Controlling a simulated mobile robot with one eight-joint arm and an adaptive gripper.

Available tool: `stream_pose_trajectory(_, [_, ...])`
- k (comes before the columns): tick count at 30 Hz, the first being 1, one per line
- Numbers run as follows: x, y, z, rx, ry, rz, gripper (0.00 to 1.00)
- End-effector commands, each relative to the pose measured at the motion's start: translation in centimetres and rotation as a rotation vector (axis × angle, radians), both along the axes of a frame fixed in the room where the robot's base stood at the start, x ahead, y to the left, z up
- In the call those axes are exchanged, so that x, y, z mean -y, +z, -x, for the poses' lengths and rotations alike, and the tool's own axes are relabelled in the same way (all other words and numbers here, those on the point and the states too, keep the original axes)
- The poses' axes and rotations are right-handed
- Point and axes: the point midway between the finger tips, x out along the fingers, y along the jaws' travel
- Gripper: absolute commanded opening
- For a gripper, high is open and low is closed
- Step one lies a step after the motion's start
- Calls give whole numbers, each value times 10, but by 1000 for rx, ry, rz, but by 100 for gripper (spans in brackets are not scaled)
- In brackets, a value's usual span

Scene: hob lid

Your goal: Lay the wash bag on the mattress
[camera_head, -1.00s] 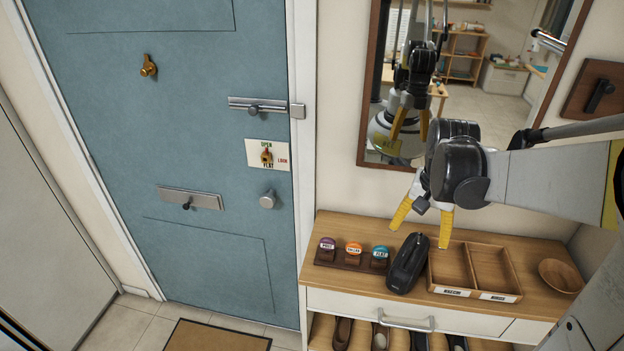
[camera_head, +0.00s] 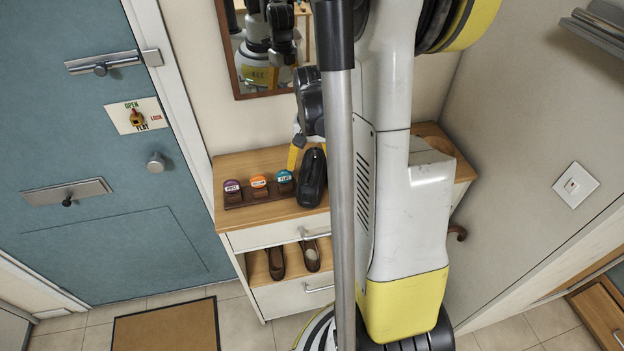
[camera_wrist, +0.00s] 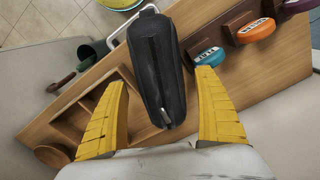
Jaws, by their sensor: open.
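The wash bag (camera_head: 313,178) looks like a long black zipped pouch. It lies on top of the wooden hall cabinet (camera_head: 250,163), right of the stamp-like knobs. In the wrist view the bag (camera_wrist: 157,70) lies between my open fingers, with a gap on each side. My gripper (camera_wrist: 160,118) has yellow ribbed fingers spread apart and holds nothing. In the head view only part of my gripper (camera_head: 298,150) shows, beside the bag; my arm and column hide the rest. No mattress is in view.
A rack with a purple, an orange and a teal knob (camera_head: 285,181) stands close left of the bag. Shoes (camera_head: 276,262) fill the shelf below. A doormat (camera_head: 168,327) lies by the blue door (camera_head: 90,220).

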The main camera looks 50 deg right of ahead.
Motion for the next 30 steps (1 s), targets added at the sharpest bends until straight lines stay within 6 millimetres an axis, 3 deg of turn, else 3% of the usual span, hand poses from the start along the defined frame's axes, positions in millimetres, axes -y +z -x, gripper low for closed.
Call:
stream_pose_trajectory(3, [0, -9, 0, 0, 0, 0, 81])
stream_pose_trajectory(9, [0, -9, 0, 0, 0, 0, 81])
stream_pose_trajectory(11, [0, -9, 0, 0, 0, 0, 66])
stream_pose_trajectory(16, [0, -8, 0, 0, 0, 0, 14])
stream_pose_trajectory(17, [0, -9, 0, 0, 0, 0, 10])
stream_pose_trajectory(30, [-1, -6, 1, -1, 0, -1, 9])
